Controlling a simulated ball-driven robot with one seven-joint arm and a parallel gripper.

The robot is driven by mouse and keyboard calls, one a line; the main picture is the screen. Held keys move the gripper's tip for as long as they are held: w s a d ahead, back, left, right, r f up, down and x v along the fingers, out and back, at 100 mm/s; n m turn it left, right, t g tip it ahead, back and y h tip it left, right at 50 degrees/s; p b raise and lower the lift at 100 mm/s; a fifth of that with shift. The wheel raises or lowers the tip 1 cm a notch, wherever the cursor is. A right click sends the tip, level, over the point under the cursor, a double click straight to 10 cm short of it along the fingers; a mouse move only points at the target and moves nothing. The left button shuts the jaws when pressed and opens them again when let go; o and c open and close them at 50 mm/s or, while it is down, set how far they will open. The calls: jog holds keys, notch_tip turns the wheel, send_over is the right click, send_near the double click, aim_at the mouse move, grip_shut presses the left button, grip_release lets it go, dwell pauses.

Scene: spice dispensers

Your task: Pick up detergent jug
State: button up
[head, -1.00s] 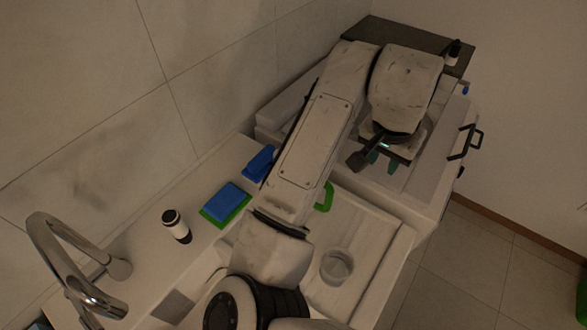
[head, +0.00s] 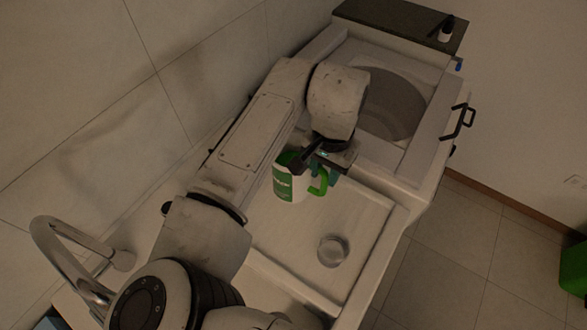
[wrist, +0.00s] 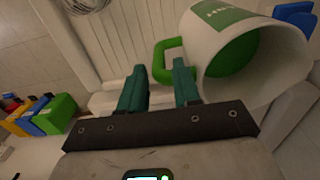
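The detergent jug (head: 284,186) is white with a green label and a green loop handle. It stands at the upper left of the sink basin in the head view, partly covered by my arm. In the wrist view the jug (wrist: 213,42) fills the upper right, with its handle (wrist: 168,44) toward the fingers. My gripper (head: 322,170) is by the handle side of the jug. In the wrist view my gripper (wrist: 159,67) has its two teal fingers apart, with the handle just past and partly between the tips. I cannot tell whether they touch it.
A round glass-like cup or drain (head: 333,250) sits in the basin. A faucet (head: 75,262) stands at the left. A stovetop-like dark round area (head: 393,105) lies beyond. Several colored bins (wrist: 45,115) are at the left in the wrist view.

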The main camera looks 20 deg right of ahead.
aim_at(325, 180)
notch_tip(325, 180, down, 4)
jog(key=shift+d+p, duration=0.15)
jog(key=shift+p, duration=0.25)
jog(key=shift+c, duration=0.3)
grip_shut()
jog(key=shift+r, duration=0.1)
dwell(0.8)
